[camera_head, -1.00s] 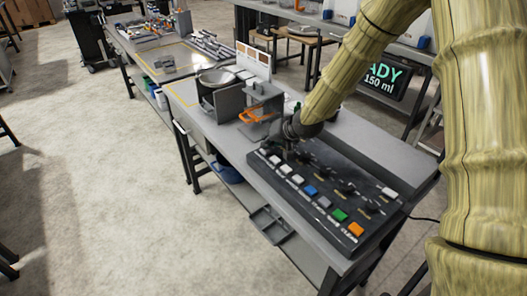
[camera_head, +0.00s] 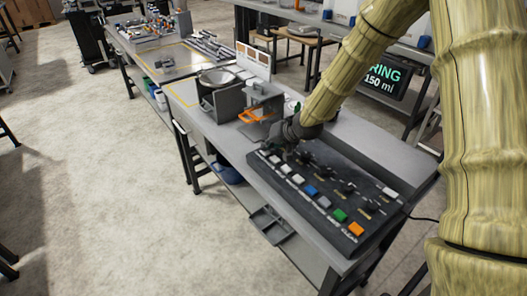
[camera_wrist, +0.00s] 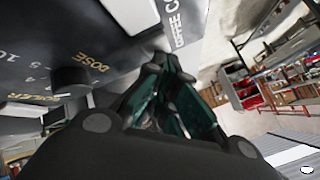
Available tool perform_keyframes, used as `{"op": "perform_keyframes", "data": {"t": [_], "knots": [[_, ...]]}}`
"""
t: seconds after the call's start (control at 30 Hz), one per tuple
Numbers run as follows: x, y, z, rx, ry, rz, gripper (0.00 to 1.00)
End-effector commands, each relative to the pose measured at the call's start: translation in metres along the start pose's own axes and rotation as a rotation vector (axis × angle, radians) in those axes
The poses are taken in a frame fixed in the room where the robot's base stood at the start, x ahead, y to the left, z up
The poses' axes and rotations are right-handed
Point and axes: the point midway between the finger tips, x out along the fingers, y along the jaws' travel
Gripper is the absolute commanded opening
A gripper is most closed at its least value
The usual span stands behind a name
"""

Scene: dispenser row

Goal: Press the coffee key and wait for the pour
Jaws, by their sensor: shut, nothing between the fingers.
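The dark key panel (camera_head: 372,222) lies on the bench, with a row of white, blue, grey, green and orange keys along its front. My gripper (camera_head: 287,154) is at the panel's far left end, fingers pointing down and closed with nothing between them. A white key (camera_wrist: 130,12) shows just left of that label. I cannot tell whether the fingertips touch a key. The display (camera_head: 383,80) reads "RING" and "150 ml", its left part hidden by my arm.
A grey stand with an orange frame (camera_head: 250,117) stands on the bench beyond my gripper. A round metal pan (camera_head: 216,77) is farther back. Black knobs (camera_wrist: 72,80) rise from the panel near the fingers. Floor to the left is open.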

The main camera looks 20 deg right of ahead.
Motion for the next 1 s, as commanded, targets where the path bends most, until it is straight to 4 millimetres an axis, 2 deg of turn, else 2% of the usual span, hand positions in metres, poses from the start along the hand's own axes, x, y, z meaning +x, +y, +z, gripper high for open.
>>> {"op": "perform_keyframes", "data": {"t": [0.53, 1.0], "knots": [[-0.012, -0.009, -0.009, 0.001, 0.0, -0.001, 0.0], [-0.015, -0.011, -0.011, 0.0, 0.0, 0.0, 0.0]]}}
